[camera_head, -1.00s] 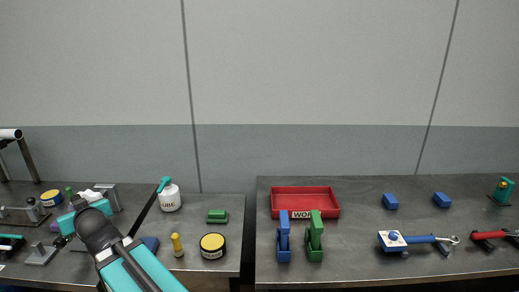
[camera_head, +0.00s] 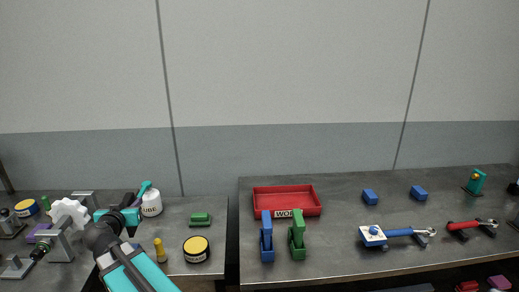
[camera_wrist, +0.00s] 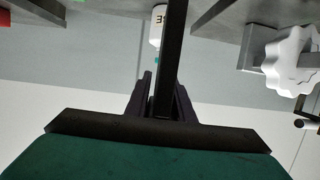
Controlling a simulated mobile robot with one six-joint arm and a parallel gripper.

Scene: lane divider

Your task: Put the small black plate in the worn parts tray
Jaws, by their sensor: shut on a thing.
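The small black plate (camera_wrist: 174,50) shows in the wrist view as a long, narrow black bar. My gripper (camera_wrist: 165,92) is shut on it, with a dark finger on either side. In the head view my gripper (camera_head: 130,214) is over the left bench, beside the white bottle, and a dark piece of the plate shows above it; most of the plate is hard to make out there. The worn parts tray (camera_head: 287,209) is the red, shallow tray on the right bench, its label partly hidden. It looks empty and is well to the right of my gripper.
The white bottle (camera_head: 151,205), a green block (camera_head: 200,219), a yellow-lidded tin (camera_head: 196,249) and a yellow peg (camera_head: 160,250) lie between. A gap (camera_head: 232,235) separates the benches.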

